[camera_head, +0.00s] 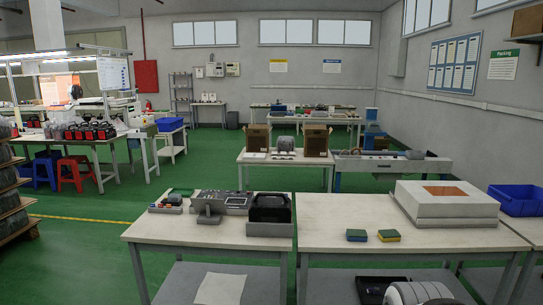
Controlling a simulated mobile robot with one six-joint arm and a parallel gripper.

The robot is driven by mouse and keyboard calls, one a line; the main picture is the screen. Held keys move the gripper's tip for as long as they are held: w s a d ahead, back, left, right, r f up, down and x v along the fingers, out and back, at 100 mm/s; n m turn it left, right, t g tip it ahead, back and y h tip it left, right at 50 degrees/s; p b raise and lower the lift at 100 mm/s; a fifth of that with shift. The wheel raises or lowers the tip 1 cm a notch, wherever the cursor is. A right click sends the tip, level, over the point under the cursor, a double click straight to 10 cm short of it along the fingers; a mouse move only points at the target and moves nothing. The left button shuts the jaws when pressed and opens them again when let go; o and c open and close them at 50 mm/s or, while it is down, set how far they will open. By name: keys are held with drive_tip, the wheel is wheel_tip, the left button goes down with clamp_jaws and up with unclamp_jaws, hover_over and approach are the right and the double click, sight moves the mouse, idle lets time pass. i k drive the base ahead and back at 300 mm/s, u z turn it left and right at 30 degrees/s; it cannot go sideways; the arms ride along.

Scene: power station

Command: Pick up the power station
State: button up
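I cannot tell for sure which object is the power station. A dark, boxy unit (269,207) with a raised upper edge stands at the right end of the near left table, with a grey tray or base (270,230) at its front. Several red-and-black boxy units (90,130) stand in a group on the far left workbench. A white rounded part of my own arm shows at the bottom edge, right of centre. No gripper fingers show, so I cannot see my gripper.
The near left table (150,232) also holds a grey panel device (222,203) and small parts. Red stools (75,173) stand left. Green floor (100,245) is open at left.

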sight(284, 144)
drive_tip(key=u, duration=1.85)
drive_tip(key=i, duration=6.15)
drive_tip(key=z, duration=2.65)
